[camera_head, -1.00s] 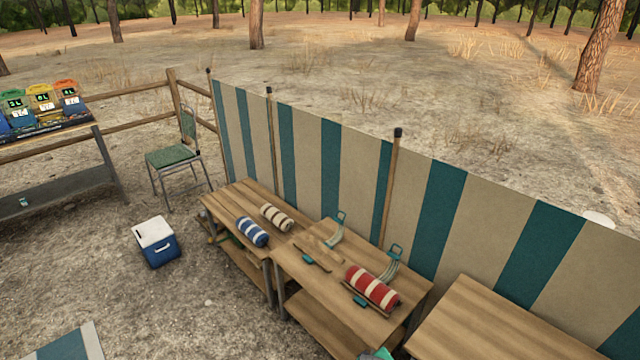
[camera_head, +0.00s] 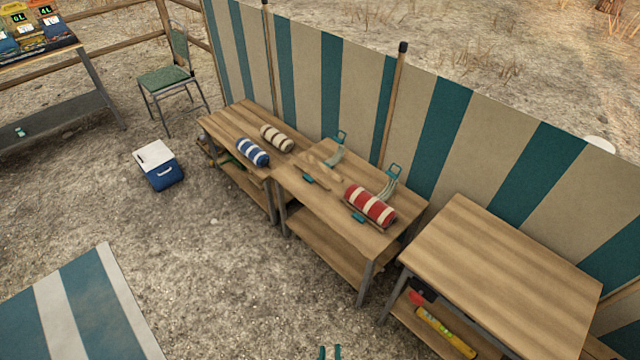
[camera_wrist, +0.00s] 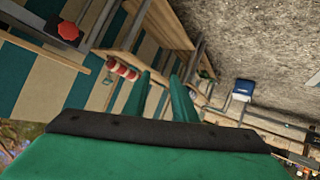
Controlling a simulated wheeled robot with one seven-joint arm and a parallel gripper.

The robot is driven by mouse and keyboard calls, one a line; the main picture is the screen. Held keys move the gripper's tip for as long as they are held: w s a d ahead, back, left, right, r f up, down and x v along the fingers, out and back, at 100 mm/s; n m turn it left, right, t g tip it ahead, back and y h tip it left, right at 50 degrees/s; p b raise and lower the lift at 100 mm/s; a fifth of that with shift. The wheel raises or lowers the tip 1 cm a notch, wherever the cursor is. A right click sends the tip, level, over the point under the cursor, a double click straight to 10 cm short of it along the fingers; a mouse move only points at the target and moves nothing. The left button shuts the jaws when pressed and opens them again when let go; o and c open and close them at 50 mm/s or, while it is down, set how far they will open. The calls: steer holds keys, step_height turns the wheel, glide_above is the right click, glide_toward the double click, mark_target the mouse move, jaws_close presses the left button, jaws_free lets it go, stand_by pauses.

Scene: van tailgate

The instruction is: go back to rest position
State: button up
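My gripper (camera_head: 330,352) shows only as two small teal tips at the bottom edge of the head view, over bare ground in front of the tables. In the wrist view its two teal fingers (camera_wrist: 162,76) stand apart with nothing between them, so it is open and empty. The red-and-white striped roll (camera_head: 370,206) lies on the middle table, well away from my gripper. It also shows in the wrist view (camera_wrist: 122,70). A blue-striped roll (camera_head: 252,152) and a brown-striped roll (camera_head: 277,138) lie on the left table.
The middle table (camera_head: 325,226) also bears teal-handled straps. The right table (camera_head: 500,270) has a bare top and a yellow item (camera_head: 445,332) on its shelf. A striped windbreak (camera_head: 440,120) stands behind. A blue cooler (camera_head: 160,168) and chair (camera_head: 165,78) stand left. Ground in front is open.

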steer(key=s+a+r+m+t, duration=0.1)
steer(key=s+r, duration=0.5)
steer(key=r, duration=0.3)
steer(key=s+a+r+m+t+y, duration=0.1)
steer(key=s+r+t, duration=0.1)
steer(key=s+r, duration=0.4)
step_height(320, 180, up, 4)
steer(key=shift+s+a+r, duration=0.1)
steer(key=shift+s+a, duration=0.3)
